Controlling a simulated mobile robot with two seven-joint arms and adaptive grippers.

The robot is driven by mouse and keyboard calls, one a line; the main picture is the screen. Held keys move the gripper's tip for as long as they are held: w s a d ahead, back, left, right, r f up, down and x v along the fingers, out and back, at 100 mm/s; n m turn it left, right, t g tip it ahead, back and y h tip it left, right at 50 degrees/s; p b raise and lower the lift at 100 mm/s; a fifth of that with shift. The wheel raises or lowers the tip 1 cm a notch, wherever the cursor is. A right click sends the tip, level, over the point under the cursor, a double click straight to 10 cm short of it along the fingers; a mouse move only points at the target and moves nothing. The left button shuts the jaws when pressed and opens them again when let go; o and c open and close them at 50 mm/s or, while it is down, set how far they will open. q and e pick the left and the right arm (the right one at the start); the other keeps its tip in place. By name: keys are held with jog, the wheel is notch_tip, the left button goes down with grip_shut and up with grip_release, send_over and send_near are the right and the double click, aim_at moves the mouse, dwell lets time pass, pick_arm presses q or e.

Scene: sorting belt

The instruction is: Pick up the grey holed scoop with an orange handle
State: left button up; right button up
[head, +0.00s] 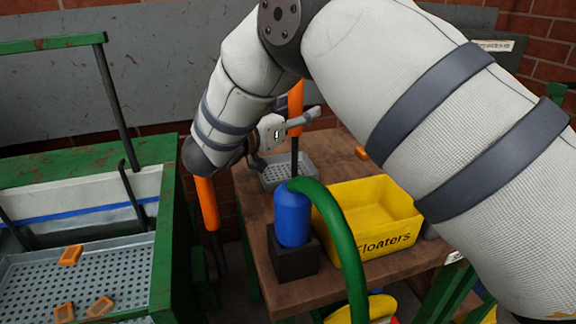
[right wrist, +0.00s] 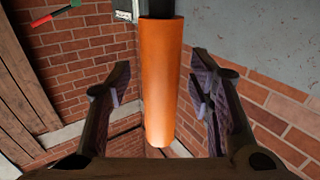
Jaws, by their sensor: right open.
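The grey holed scoop (head: 276,177) rests on the brown wooden table in the head view. Its dark shaft rises upright to an orange handle (head: 296,98), partly hidden by my right arm. My right gripper (head: 292,122) is at the handle, seen side-on and partly covered by its own wrist. In the right wrist view the orange handle (right wrist: 163,85) stands between the two open fingers of the right gripper (right wrist: 162,92), with a visible gap on each side. My left gripper is not in view.
A yellow "Floaters" bin (head: 372,205) and a blue bottle (head: 292,215) on a dark block stand nearer on the table. A green hose arches in front. Another orange-handled tool (head: 206,203) hangs beside the green-framed basin (head: 165,240), whose perforated tray holds orange pieces.

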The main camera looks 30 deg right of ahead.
grip_shut()
jog(key=shift+r, duration=0.1)
